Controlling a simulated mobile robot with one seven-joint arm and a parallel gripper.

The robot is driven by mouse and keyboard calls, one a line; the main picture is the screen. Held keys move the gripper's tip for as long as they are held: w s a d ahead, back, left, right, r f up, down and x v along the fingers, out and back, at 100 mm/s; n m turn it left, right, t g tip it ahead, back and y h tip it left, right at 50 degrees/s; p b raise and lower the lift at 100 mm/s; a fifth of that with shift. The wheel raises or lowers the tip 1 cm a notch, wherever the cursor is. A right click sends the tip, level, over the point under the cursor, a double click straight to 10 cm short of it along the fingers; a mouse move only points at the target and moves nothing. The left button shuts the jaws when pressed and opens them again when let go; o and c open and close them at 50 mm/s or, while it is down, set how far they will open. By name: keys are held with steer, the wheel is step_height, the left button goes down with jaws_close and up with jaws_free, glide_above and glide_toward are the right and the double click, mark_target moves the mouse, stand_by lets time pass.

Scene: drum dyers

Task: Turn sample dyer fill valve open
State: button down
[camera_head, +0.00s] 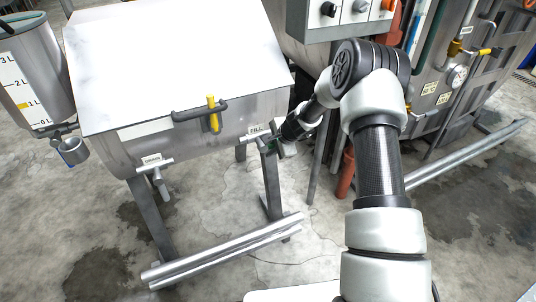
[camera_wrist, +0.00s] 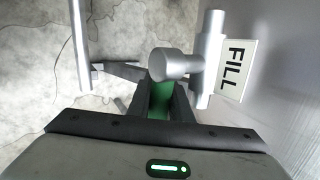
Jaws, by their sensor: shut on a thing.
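The sample dyer (camera_head: 112,150) is a steel drum with a white lid, at the left in the head view. Its fill valve (camera_head: 255,138) is a grey metal T-shaped fitting beside the FILL label, low at the drum's right end. My gripper (camera_head: 273,147) is at the valve. The fingers partly hide the grip.
A similar drain valve (camera_head: 155,166) sticks out at the drum's lower left. A yellow-handled latch (camera_head: 213,113) is on the lid's front edge. A control box (camera_head: 345,18) and a larger machine stand behind my arm. A metal rail (camera_head: 225,250) lies low in front.

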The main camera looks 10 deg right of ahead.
steer(key=shift+w+d+r+n+t+h, duration=0.1)
steer(key=shift+d+r+n+t+h, duration=0.25)
steer(key=shift+h, duration=0.45)
steer(key=c, duration=1.6)
jaws_free()
